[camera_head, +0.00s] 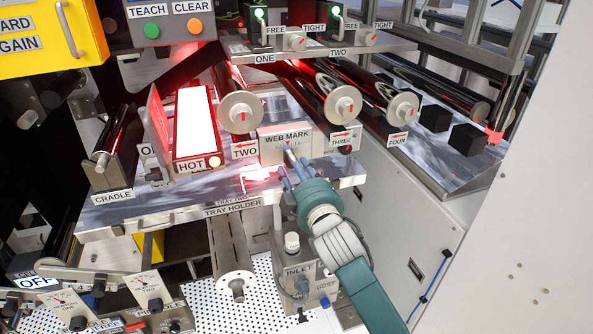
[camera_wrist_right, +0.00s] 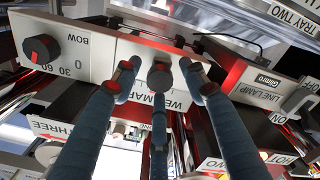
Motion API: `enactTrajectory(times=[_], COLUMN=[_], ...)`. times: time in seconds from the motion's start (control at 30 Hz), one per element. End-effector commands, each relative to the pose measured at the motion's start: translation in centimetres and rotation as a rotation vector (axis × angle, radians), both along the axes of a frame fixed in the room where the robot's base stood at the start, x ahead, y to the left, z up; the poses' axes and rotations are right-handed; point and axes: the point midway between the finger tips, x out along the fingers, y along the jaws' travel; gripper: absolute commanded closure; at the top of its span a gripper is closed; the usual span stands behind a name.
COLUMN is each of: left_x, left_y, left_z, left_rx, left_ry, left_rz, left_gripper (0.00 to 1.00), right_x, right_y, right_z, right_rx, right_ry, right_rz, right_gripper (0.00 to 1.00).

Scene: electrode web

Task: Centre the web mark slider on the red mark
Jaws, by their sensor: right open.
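The WEB MARK block (camera_head: 272,148) is a pale box on the metal deck, between the TWO and THREE labels. A small red mark (camera_head: 288,144) shows on its face under the lettering. My right gripper (camera_head: 284,176) is just in front of the block, fingers pointing at it. In the right wrist view its three blue fingers (camera_wrist_right: 160,85) are spread apart. Fingers hide part of the lettering. My left gripper is not in view.
A BOW dial (camera_wrist_right: 42,49) is beside the block in the wrist view, and a LINE LAMP box (camera_wrist_right: 262,85) is on the other side. Rollers (camera_head: 241,112) stand close behind the block. The HOT lit box (camera_head: 195,130) is to its left.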

Motion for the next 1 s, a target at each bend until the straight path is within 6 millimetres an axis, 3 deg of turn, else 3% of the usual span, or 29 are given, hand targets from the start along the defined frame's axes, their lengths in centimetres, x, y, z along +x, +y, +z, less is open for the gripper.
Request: enactTrajectory(times=[0.6,1.0], left_x=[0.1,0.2], left_y=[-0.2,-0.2], left_z=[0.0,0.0], left_rx=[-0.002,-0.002], left_ry=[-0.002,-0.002], left_rz=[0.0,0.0], left_gripper=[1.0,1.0], right_x=[-10.2,-11.2], right_y=[-3.3,-3.7], right_z=[-0.2,-0.1], right_rx=[-0.001,-0.001], right_ry=[0.003,0.001], right_rz=[0.0,0.0], right_gripper=[0.57,0.57])
